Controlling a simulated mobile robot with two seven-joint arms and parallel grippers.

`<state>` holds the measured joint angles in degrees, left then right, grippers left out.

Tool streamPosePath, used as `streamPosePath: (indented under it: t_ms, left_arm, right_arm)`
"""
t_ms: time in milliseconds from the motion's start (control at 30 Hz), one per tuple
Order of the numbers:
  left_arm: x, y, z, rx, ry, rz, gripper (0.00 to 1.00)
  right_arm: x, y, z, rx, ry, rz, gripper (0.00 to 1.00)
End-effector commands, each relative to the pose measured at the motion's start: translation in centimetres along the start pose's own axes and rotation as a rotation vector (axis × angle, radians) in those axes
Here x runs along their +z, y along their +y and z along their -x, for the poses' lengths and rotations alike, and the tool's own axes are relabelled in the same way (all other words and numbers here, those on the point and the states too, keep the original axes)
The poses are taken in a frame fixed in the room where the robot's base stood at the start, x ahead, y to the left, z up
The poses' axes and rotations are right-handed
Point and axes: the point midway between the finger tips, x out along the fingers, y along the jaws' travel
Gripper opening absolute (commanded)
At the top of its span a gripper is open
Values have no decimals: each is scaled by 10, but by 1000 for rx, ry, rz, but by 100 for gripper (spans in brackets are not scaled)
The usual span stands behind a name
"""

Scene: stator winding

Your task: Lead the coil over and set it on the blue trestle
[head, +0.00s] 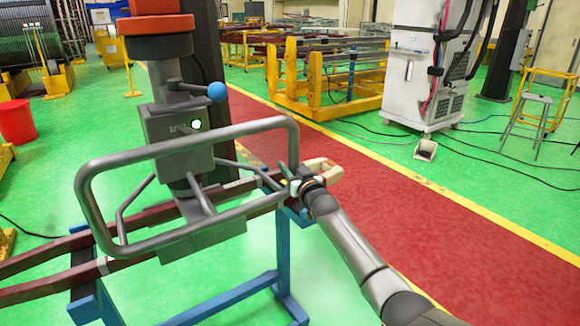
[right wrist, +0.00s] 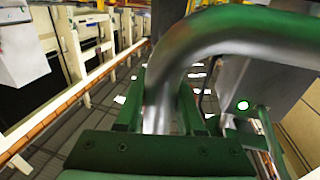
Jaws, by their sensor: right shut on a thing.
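The coil (head: 52,289) is a long dark-red loop of two bars running from the left edge to a pale end (head: 322,170) near my right gripper. It hangs below the grey lifting device (head: 178,140), which has a tubular handle frame (head: 84,200) and a lit green button. The blue trestle (head: 283,258) stands under the coil; I cannot tell whether they touch. My right gripper (head: 292,178) is shut on the right end of the handle. In the right wrist view its green-looking fingers (right wrist: 160,105) straddle the handle tube (right wrist: 225,25). My left gripper is not in view.
A dark column (head: 208,70) stands behind the device. A yellow rack (head: 322,90), a white cabinet (head: 430,65) and a stool (head: 527,120) stand farther back. A red bin (head: 17,121) is at left. The red walkway (head: 400,215) at right is clear apart from my arm.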

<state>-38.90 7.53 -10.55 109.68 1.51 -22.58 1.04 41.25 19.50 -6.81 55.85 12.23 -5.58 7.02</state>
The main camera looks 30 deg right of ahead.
Motion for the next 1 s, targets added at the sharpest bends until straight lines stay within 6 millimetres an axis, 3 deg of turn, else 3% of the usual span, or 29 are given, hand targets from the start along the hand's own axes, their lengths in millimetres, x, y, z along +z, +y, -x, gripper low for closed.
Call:
streamPosePath:
  t_ms: [33,333,367,633,1000]
  left_arm:
    - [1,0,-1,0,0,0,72]
    - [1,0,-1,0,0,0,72]
    - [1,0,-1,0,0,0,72]
    - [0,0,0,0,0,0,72]
    - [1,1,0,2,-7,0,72]
  right_arm:
    - [19,-4,3,-4,-38,0,0]
    - [20,-4,3,-5,-38,0,0]
    - [20,-4,3,-5,-38,0,40]
    - [14,-2,2,-2,-26,0,71]
    - [10,0,2,0,-19,0,72]
